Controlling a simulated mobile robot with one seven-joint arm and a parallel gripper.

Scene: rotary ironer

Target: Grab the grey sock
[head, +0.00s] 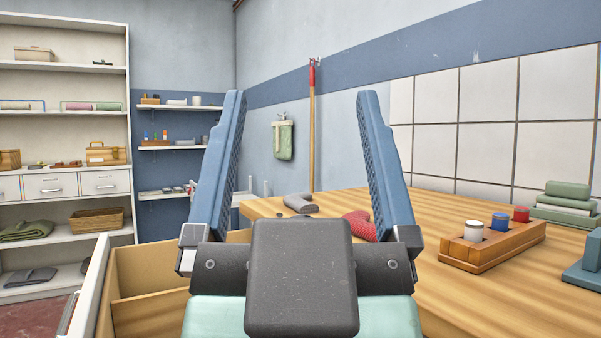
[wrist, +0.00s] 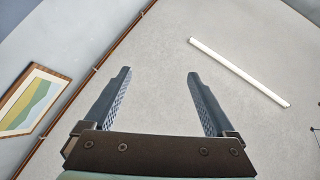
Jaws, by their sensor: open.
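A grey sock (head: 300,204) lies bent on the wooden table (head: 455,212), near its far left edge. A red ribbed sock (head: 360,224) lies just right of it and nearer, partly hidden behind my gripper's right finger. My gripper (head: 301,100) is raised in front of the head camera, its two blue fingers wide apart and empty. In the picture the grey sock appears between the fingers, but it lies beyond them on the table. In the wrist view my open gripper (wrist: 160,75) points at the ceiling, and no sock shows there.
A wooden rack (head: 490,247) with several coloured spools stands on the table at right, by green stacked blocks (head: 567,200). An open wooden drawer (head: 150,312) is at lower left. A white shelf unit (head: 132,120) stands at far left. The table's middle looks clear.

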